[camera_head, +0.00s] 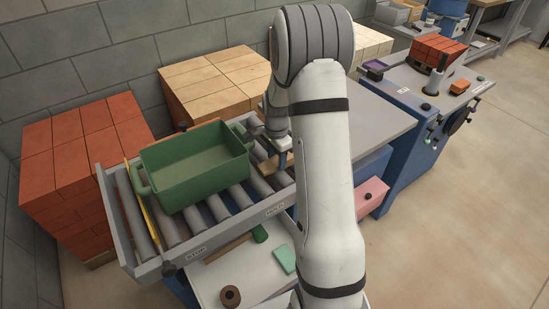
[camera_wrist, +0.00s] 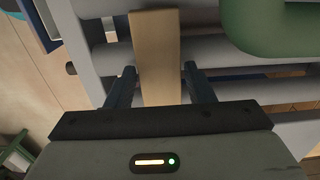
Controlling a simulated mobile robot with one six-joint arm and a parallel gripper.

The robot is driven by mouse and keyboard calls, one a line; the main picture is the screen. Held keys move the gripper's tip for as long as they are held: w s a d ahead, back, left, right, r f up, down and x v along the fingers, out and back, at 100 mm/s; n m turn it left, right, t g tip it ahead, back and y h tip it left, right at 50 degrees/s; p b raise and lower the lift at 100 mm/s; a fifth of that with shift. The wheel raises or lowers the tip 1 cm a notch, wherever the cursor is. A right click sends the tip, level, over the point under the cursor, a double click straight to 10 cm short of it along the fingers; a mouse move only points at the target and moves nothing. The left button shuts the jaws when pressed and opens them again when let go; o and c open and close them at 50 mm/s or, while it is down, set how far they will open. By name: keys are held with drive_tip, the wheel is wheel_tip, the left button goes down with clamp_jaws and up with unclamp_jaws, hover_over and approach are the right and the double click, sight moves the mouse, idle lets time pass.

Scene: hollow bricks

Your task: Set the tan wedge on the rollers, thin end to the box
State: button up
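The tan wedge (camera_wrist: 156,55) lies across the rollers near the frame rail in the wrist view. In the head view a small part of the wedge (camera_head: 272,166) shows below my gripper (camera_head: 283,155). In the wrist view my gripper's fingers (camera_wrist: 160,78) stand on either side of the wedge, with narrow gaps between them and it, so it looks open. The green box (camera_head: 197,168) sits on the rollers (camera_head: 222,203) to the left of the wedge. Its corner (camera_wrist: 262,35) is at the upper right of the wrist view. I cannot tell which wedge end is thin.
A yellow strip (camera_head: 140,205) crosses the conveyor's left end. Red bricks (camera_head: 62,190) and tan bricks (camera_head: 205,85) are stacked behind. A lower shelf (camera_head: 250,283) holds a brown ring (camera_head: 230,296) and green pieces (camera_head: 285,259). A grey tabletop (camera_head: 365,130) adjoins at right.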

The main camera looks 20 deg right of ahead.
sight(276, 160)
drive_tip(key=shift+o, duration=1.3)
drive_tip(key=shift+r, duration=0.1)
wheel_tip(276, 160, up, 12)
drive_tip(key=s+a+r+n+t, duration=0.1)
drive_tip(key=s+a+n, duration=0.3)
drive_tip(key=s, duration=0.4)
drive_tip(key=s+a+r+n, duration=0.3)
drive_tip(key=s+n, duration=0.3)
drive_tip(key=s, duration=0.2)
drive_tip(key=s+a+r+n+t, duration=0.1)
drive_tip(key=s+a+r+n, duration=0.2)
drive_tip(key=s+a+n, duration=0.2)
drive_tip(key=s+n, duration=0.1)
drive_tip(key=s, duration=0.2)
drive_tip(key=shift+s+t, duration=0.3)
drive_tip(key=shift+s, duration=0.05)
drive_tip(key=shift+c, duration=0.5)
